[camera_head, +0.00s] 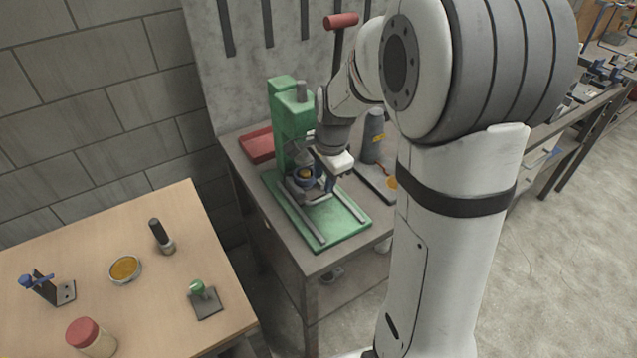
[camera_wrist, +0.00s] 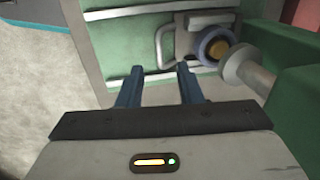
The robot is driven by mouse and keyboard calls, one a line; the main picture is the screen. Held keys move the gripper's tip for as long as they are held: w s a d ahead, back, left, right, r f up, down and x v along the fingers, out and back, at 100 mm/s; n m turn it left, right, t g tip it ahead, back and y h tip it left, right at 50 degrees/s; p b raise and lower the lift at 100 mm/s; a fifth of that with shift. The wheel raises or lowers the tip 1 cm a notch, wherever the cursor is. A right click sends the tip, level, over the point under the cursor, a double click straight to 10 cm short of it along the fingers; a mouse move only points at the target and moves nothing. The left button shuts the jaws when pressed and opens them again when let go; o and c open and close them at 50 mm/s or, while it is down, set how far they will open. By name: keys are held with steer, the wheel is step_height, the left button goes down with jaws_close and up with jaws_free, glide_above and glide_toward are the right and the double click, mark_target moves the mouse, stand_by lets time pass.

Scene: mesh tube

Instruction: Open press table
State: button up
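The green press (camera_head: 291,125) stands on a grey metal bench, its green base with two light rails (camera_head: 342,215) reaching forward. The press table, a grey sliding plate (camera_head: 299,193), sits on the rails near the column. It carries a blue ring with a yellow-orange centre (camera_head: 304,173). In the wrist view the press table (camera_wrist: 189,47) shows a U-shaped handle (camera_wrist: 160,46) on its near side and the blue ring (camera_wrist: 215,46). My gripper (camera_wrist: 160,70) has its blue fingers apart and empty, close to the handle; contact cannot be told. In the head view my gripper (camera_head: 326,183) hangs beside the table.
The press ram (camera_wrist: 248,70) and green column are close on the right in the wrist view. A red-handled lever (camera_head: 341,21) rises above. A grey cone-shaped bottle (camera_head: 373,137) and a red box (camera_head: 257,145) flank the press. A wooden table (camera_head: 85,235) holds several small items.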

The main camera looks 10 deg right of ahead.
mark_target(321, 200)
steer(key=f, duration=0.4)
steer(key=w+f, duration=0.1)
steer(key=f, duration=0.2)
steer(key=shift+a, duration=0.2)
steer(key=shift+c, duration=0.2)
jaws_close()
